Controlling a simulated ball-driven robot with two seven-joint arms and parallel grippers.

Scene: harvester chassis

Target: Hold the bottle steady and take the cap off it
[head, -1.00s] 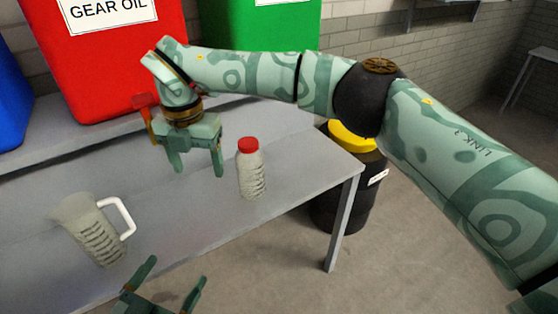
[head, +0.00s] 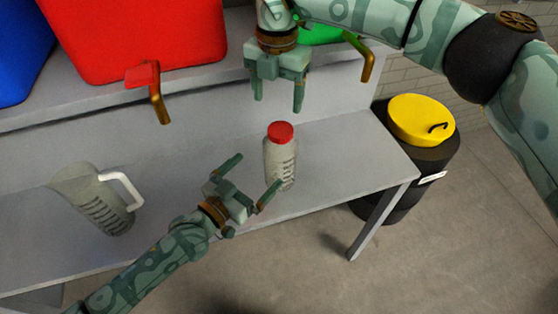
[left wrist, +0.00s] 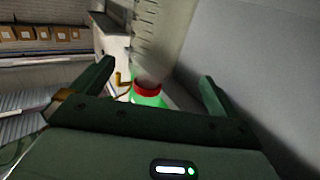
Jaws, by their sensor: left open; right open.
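The clear bottle (head: 279,163) stands upright on the grey bench, with its red cap (head: 281,132) on top. My left gripper (head: 250,180) is open to the left of the bottle's lower part. One fingertip is close to the bottle's front in the picture; I cannot tell whether it touches. My right gripper (head: 278,102) is open and empty, pointing down above the cap and apart from it. In the left wrist view a red cap (left wrist: 148,87) shows between the open fingers; the pale surface with marks above it is hard to make out.
A jug with a white handle (head: 124,186) stands on the bench (head: 340,150) at the left. A red container (head: 140,35) with a tap (head: 158,100) sits on the raised shelf behind. A yellow-lidded black barrel (head: 420,118) stands beyond the bench's right end.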

